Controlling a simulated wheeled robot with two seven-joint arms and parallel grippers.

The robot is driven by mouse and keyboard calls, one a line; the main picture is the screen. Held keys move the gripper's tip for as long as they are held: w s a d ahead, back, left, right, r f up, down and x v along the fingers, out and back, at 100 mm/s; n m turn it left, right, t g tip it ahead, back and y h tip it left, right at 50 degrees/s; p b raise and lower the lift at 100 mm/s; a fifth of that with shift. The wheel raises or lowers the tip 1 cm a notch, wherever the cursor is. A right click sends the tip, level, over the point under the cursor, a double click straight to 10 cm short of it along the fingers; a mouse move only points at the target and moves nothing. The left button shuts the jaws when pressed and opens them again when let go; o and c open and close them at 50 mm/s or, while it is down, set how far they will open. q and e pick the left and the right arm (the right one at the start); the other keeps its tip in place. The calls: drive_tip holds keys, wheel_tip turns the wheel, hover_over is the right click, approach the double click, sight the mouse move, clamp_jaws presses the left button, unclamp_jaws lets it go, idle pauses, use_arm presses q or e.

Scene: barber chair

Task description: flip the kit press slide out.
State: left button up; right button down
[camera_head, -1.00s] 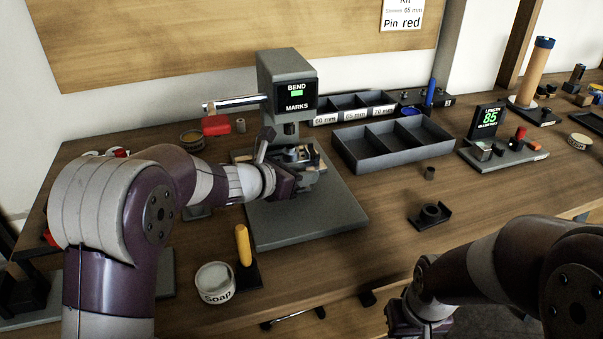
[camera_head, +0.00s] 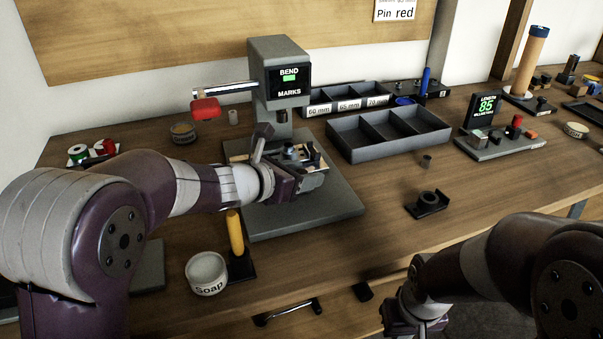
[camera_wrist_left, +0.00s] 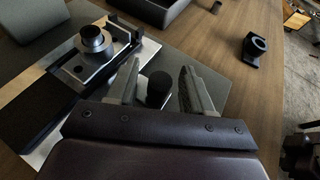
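The grey press (camera_head: 278,58) stands on a flat grey base (camera_head: 340,208), with a lever ending in a red grip (camera_head: 205,108). Its slide sits low under the head; in the left wrist view it is a bright metal plate (camera_wrist_left: 25,110) carrying a dark round collar (camera_wrist_left: 92,40). My left gripper (camera_head: 318,172) is at the front right of the slide. In the left wrist view its two fingers (camera_wrist_left: 160,88) are apart, with a dark round knob (camera_wrist_left: 157,90) between them and gaps on both sides. My right gripper (camera_head: 415,325) is low at the bottom edge, its fingers unclear.
A three-compartment tray (camera_head: 388,135) stands right of the press, with a labelled rack (camera_head: 347,97) behind it. A soap tin (camera_head: 206,272) and a yellow upright handle (camera_head: 235,232) stand in front left. A small black fixture (camera_head: 428,204) sits right of the base.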

use_arm(q)
drive_tip(key=p+v, duration=0.2)
drive_tip(key=v, duration=0.9)
drive_tip(key=shift+s+a+r, duration=0.2)
drive_tip(key=shift+a+r, duration=0.05)
drive_tip(key=shift+r, duration=0.05)
drive_tip(key=shift+s+a+r, duration=0.1)
drive_tip(key=shift+s+a, duration=0.2)
drive_tip(key=shift+s, duration=0.05)
use_arm(e)
drive_tip(key=shift+r, duration=1.1)
drive_tip(key=c, duration=1.8)
unclamp_jaws()
